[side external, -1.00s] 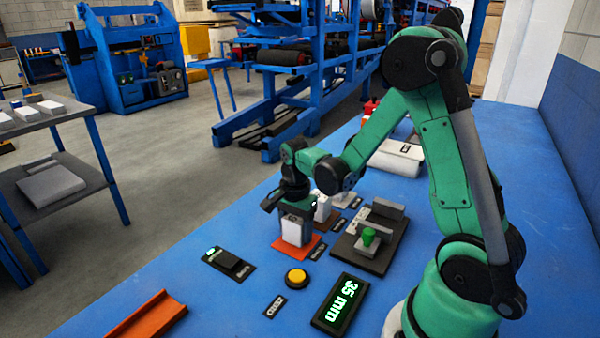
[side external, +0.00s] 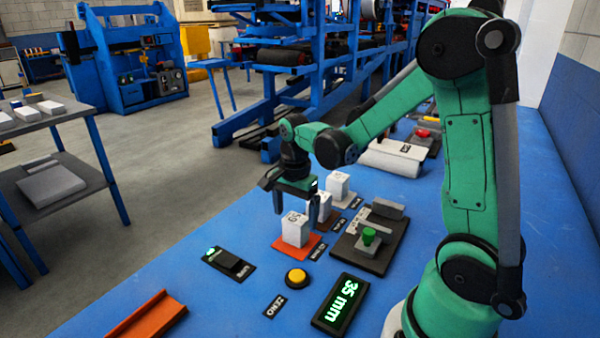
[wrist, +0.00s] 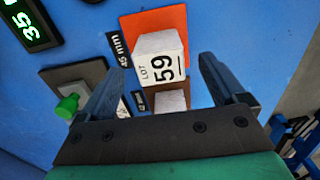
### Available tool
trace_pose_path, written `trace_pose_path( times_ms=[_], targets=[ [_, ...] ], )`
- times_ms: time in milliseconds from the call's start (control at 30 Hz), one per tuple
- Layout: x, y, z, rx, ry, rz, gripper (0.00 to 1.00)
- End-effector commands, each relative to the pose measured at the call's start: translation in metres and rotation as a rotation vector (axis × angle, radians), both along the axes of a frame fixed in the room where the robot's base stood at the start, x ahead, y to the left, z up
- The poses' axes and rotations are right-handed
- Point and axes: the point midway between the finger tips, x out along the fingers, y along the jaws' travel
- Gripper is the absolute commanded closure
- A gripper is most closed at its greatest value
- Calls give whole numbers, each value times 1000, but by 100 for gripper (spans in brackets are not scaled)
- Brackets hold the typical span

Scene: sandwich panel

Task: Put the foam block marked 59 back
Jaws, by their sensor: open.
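The white foam block marked 59 (side external: 295,229) stands upright on an orange pad (side external: 313,244) on the blue table. In the wrist view the block (wrist: 160,58), reading LOT 59, and the orange pad (wrist: 150,24) show between and beyond my fingers. My gripper (side external: 295,208) is open and empty, above and slightly behind the block in the side view.
More white blocks (side external: 338,185) stand on labelled pads behind. A dark fixture with a green knob (side external: 369,238), a yellow button (side external: 297,278), a display reading 35 mm (side external: 340,304) and an orange tray (side external: 147,318) are nearby.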

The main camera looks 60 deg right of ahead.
Motion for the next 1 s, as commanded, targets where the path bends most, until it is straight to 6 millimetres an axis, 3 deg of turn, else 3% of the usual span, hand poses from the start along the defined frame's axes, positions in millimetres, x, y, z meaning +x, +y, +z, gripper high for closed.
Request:
trace_pose_path(
  times_ms=[300,600,767,1000],
  targets=[
    [0,0,57,0,0,0,10],
    [-2,5,79,-7,-19,53,10],
    [-9,32,87,-71,-149,416,10],
    [-26,80,87,-307,-391,1162,10]
  ],
)
